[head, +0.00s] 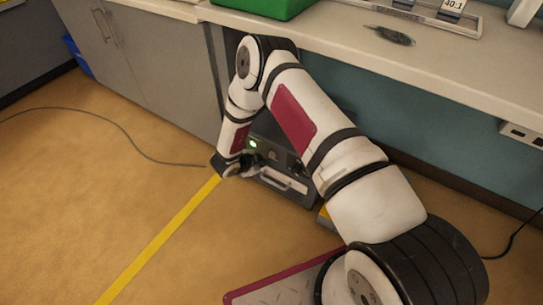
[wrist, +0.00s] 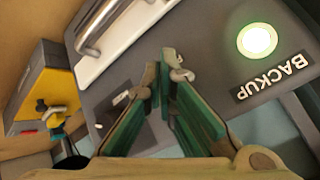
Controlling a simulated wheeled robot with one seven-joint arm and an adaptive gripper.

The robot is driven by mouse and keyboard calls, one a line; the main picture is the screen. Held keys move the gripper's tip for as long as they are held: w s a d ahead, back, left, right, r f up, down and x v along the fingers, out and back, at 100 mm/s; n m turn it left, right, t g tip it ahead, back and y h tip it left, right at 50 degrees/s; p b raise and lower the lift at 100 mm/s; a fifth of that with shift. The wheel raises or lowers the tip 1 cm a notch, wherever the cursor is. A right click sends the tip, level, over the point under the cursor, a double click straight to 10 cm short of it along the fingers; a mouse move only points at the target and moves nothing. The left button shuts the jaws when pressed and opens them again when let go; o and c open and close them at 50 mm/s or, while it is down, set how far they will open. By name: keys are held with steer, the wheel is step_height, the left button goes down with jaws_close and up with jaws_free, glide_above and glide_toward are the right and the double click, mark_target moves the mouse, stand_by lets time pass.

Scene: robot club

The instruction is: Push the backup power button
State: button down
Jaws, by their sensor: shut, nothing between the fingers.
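The backup power button (wrist: 257,40) glows green-white on the face of a dark grey power unit (wrist: 215,75), beside a label reading BACKUP (wrist: 272,77). In the wrist view my gripper (wrist: 167,76) is shut and empty, with its green-lined fingers in front of the unit's face and to the left of the button. In the head view the lit button (head: 253,144) shows on the unit (head: 298,198) under the counter. My gripper (head: 235,170) is low at the unit's front. I cannot tell whether the fingertips touch the face.
A metal handle (wrist: 96,28) is on the unit's pale panel. A yellow and grey box (wrist: 48,90) stands beside the unit. The counter (head: 340,38) overhangs the unit, with a grey cabinet (head: 165,65) on the left. A cable (head: 130,140) and yellow tape (head: 160,240) cross the open floor.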

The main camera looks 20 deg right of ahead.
steer(key=shift+s+a+p, duration=0.2)
steer(key=shift+s+a, duration=0.55)
steer(key=shift+a, duration=0.3)
steer(key=shift+s+a+p, duration=0.2)
steer(key=shift+s+a, duration=0.55)
steer(key=shift+a, duration=0.25)
